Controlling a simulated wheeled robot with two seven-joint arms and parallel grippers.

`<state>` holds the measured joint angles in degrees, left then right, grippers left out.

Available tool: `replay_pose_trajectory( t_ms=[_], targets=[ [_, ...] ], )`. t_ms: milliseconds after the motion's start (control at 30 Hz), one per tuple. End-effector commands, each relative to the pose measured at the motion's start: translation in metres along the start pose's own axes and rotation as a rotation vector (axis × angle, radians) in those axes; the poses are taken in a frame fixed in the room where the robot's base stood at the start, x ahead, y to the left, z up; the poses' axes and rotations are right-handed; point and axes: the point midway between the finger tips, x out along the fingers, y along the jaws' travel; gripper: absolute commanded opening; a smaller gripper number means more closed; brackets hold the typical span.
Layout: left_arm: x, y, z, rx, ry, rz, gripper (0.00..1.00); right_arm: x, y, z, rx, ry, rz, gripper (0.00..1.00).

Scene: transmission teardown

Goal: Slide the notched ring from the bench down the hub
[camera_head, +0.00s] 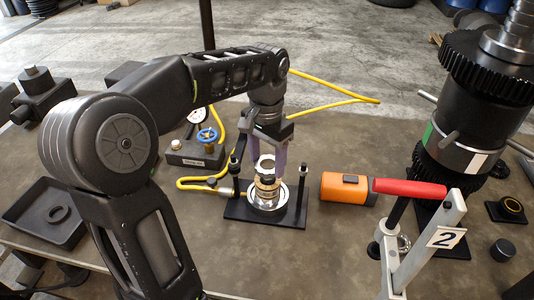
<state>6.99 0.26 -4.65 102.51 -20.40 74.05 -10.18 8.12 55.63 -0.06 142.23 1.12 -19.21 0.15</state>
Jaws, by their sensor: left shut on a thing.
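My left gripper (266,161) reaches down from above over the black fixture in the middle of the bench. It is shut on a small pale ring, the notched ring (262,159), held between its two fingers. The ring is above the hub (267,184), an upright stepped metal part on a round bright base. From this angle I cannot tell whether the ring is around the hub's top or just above it. The ring's notches are too small to make out. My right gripper is out of view.
The hub's black plate (237,212) has upright posts on both sides. A gauge block with a blue valve (207,135) and yellow hose is behind left. A black tray (32,226) is far left.

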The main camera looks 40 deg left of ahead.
Motion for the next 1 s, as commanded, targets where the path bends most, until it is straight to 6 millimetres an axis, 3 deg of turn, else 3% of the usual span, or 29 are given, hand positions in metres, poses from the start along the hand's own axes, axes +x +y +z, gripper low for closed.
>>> replay_pose_trajectory(
  t_ms=[400, 900, 933, 1000],
  targets=[
    [0.031, 0.0, 0.0, 0.0, 0.001, 0.0, 0.06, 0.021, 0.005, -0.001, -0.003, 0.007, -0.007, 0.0],
    [0.034, 0.0, 0.0, 0.0, 0.001, -0.001, 0.06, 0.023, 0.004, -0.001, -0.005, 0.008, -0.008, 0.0],
    [0.034, 0.0, 0.0, 0.0, 0.001, -0.001, 0.62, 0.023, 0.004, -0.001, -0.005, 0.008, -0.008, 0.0],
    [0.034, 0.0, 0.0, 0.0, 0.001, -0.001, 0.68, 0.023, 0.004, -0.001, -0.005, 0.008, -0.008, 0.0]
  ],
)
